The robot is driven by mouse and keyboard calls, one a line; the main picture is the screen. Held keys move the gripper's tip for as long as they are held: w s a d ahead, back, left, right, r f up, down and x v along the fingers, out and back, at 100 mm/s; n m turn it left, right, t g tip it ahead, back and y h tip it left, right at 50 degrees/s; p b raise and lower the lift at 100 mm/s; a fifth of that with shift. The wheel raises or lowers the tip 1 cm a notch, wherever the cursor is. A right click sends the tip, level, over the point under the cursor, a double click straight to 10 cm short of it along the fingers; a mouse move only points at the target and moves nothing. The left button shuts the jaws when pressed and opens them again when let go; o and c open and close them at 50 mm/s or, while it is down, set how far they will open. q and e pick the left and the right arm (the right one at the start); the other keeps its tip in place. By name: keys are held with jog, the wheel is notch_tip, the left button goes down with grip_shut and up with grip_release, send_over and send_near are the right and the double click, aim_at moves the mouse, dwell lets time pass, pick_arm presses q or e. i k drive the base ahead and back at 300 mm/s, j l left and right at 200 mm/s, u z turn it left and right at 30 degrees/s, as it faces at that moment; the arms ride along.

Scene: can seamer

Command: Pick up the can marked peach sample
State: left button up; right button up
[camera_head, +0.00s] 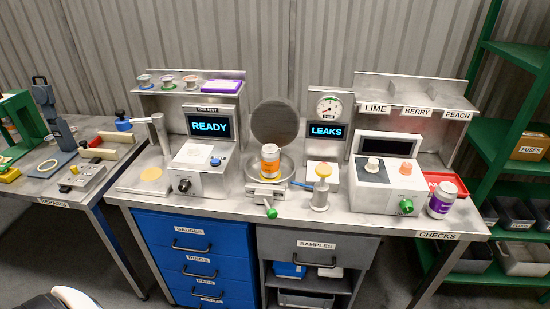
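A white can with an orange band (270,161) stands upright in the round metal chamber (286,178), whose dark round lid (275,122) is raised behind it. A white can with a purple band (441,199) stands near the bench's right end, beside a red tray (447,182). The writing on both cans is too small to read, so I cannot tell which is marked peach sample. Neither gripper is in view.
Shelf slots labelled LIME, BERRY and PEACH (455,115) are at the back right. A SAMPLES drawer (316,244) is below.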

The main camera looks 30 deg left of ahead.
aim_at(270, 153)
jog(key=u, duration=1.05)
